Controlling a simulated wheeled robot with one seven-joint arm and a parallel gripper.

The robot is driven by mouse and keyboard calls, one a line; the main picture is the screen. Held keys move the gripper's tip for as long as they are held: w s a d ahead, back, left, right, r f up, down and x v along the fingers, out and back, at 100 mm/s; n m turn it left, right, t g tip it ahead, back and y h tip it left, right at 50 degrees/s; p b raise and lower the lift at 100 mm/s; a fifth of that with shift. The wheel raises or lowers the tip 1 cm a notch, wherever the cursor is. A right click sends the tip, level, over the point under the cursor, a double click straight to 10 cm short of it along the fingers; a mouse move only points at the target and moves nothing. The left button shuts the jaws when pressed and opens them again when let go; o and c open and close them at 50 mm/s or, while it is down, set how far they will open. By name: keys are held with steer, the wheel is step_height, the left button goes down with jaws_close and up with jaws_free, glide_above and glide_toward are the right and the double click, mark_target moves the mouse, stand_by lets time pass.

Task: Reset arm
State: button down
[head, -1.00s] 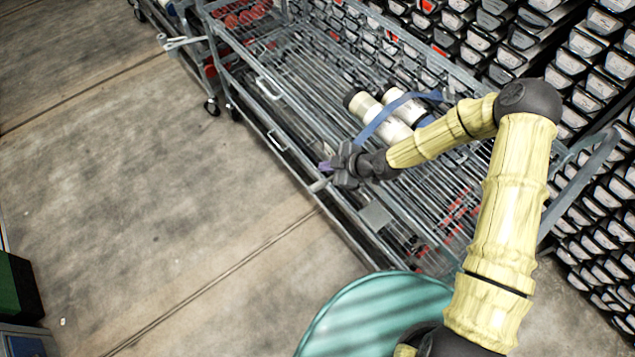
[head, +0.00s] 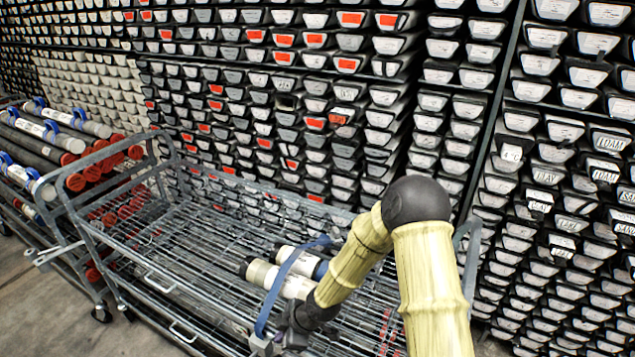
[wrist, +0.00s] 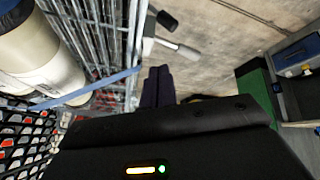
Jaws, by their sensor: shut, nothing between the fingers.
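My arm (head: 432,280) is bent at the elbow, and its forearm reaches down to the left over the metal cart (head: 190,235). My gripper (head: 280,343) is low in the head view near the cart's front side, partly cut off by the frame's bottom edge. In the wrist view its dark fingers (wrist: 158,86) are together with nothing between them. Two white core liners (head: 275,278) with dark ends lie on the cart's slatted deck, beside my forearm. A blue strap (head: 283,275) crosses them. The liners also show large at the left of the wrist view (wrist: 38,62).
Racks of labelled trays (head: 300,90) fill the wall behind the cart. A second cart (head: 75,210) with strapped tubes stands at the left. The wrist view shows bare concrete floor (wrist: 215,55) and a green box (wrist: 258,95) at the right.

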steer(key=s+d+r+m+t+h, duration=0.1)
steer(key=d+r+m+h, duration=0.1)
steer(key=d+r+m, duration=0.5)
steer(key=s+d+r+m+h, duration=0.1)
steer(key=d+r+m+h, duration=0.2)
steer(key=d, duration=0.7)
steer(key=s+d+r+m+h, duration=0.1)
steer(key=s+d+r+m, duration=0.6)
steer(key=s+r+m, duration=0.1)
steer(key=shift+s+d+r, duration=0.2)
steer(key=shift+s+r, duration=0.35)
steer(key=shift+r, duration=0.05)
stand_by(1.0)
